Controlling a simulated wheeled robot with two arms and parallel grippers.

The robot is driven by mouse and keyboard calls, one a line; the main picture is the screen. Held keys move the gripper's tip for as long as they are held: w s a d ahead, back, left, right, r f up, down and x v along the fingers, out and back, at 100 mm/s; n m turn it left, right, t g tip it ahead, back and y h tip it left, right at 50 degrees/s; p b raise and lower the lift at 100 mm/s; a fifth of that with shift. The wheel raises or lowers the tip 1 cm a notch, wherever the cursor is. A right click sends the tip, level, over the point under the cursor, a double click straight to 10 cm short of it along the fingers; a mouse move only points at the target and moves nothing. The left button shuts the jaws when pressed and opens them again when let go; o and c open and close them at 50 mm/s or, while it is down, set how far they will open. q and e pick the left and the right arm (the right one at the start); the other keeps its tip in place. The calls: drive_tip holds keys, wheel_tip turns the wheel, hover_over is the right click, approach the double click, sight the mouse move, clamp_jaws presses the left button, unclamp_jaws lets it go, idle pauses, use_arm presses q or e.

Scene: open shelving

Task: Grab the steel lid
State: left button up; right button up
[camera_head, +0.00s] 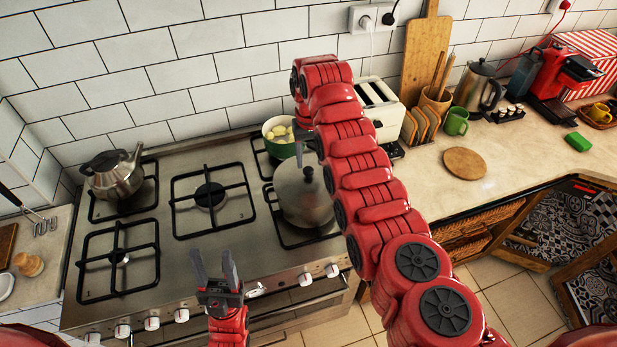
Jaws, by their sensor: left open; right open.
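The steel lid (295,188) sits on a steel pot (303,215) on the stove's front right burner. Its dark knob stands near the lid's middle, and my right arm covers part of its right side. My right gripper (309,152) points down just above the knob, partly hidden by my own red arm. It is open, and I cannot see it touching the lid. My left gripper (214,268) is open and empty, fingers up, above the front edge of the stove, left of the pot.
A green pot (278,148) with pale food stands behind the steel pot. A steel kettle (115,175) is at the back left of the stove (160,240). A toaster (378,105), a toast rack (420,124) and a green mug (456,121) stand right of my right arm.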

sight(309, 170)
drive_tip(key=f+p, duration=0.2)
drive_tip(key=shift+s+a+f, duration=0.1)
drive_tip(key=shift+a+f, duration=0.1)
drive_tip(key=shift+f, duration=1)
clamp_jaws()
